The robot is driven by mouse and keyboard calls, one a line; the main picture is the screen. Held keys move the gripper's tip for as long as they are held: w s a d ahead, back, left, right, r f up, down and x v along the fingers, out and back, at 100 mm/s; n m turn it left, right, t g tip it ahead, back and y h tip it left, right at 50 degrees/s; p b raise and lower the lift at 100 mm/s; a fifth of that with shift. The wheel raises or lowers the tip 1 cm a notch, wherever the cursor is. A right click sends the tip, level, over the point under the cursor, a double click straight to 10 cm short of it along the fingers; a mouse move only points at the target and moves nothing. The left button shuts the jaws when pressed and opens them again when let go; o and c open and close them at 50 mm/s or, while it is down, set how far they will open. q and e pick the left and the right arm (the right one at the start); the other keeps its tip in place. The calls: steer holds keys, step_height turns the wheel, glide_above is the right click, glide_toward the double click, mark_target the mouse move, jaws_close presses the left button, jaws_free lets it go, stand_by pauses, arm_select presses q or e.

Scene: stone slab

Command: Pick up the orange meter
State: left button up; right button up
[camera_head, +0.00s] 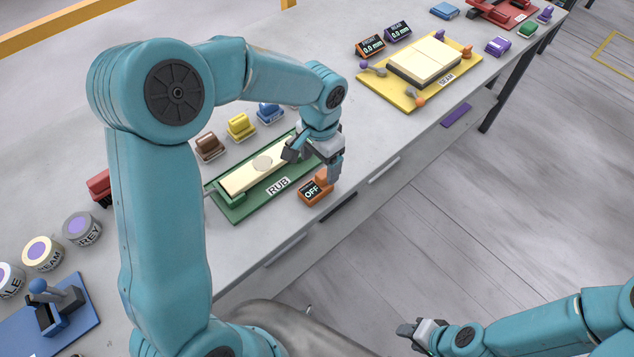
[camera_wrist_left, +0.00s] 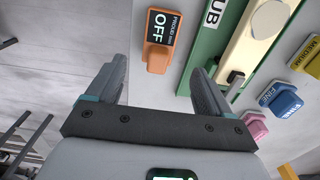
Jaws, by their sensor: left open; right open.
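The orange meter (camera_head: 316,189) sits on the slab near its front edge, just right of the green board, with a dark display reading OFF. In the left wrist view the orange meter (camera_wrist_left: 160,45) lies ahead of and between the fingers, with a clear gap to them. My left gripper (camera_head: 315,160) is open and empty just above and behind the meter; it also shows in the left wrist view (camera_wrist_left: 158,85) with its fingers apart. My right gripper (camera_head: 412,333) is open and empty over the floor, off the slab.
The green RUB board (camera_head: 235,212) with a pale strip lies beside the meter. Brown (camera_head: 209,146), yellow (camera_head: 241,126) and blue (camera_head: 270,112) blocks stand behind it. A yellow SEAM board (camera_head: 405,99) with another orange meter (camera_head: 370,46) and a purple meter (camera_head: 398,31) lies further right.

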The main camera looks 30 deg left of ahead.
mark_target(319, 176)
arm_select(q)
steer(key=shift+w+d+f, duration=0.1)
steer(key=shift+w+f, duration=0.05)
steer(key=shift+f, duration=0.7)
steer(key=shift+d+f, duration=0.1)
steer(key=shift+f, duration=0.4)
steer(key=shift+s+f+p, duration=0.2)
steer(key=shift+f+p, duration=0.15)
steer(key=shift+f, duration=0.2)
steer(key=shift+s+f+p, duration=0.15)
steer(key=shift+f+p, duration=0.15)
steer(key=shift+f, duration=0.25)
steer(key=f, duration=0.3)
steer(key=shift+w, duration=0.35)
steer(key=shift+s+r, duration=0.15)
steer(key=shift+s, duration=0.1)
steer(key=shift+w, duration=0.2)
steer(key=c, duration=1.2)
steer(key=shift+s, duration=0.1)
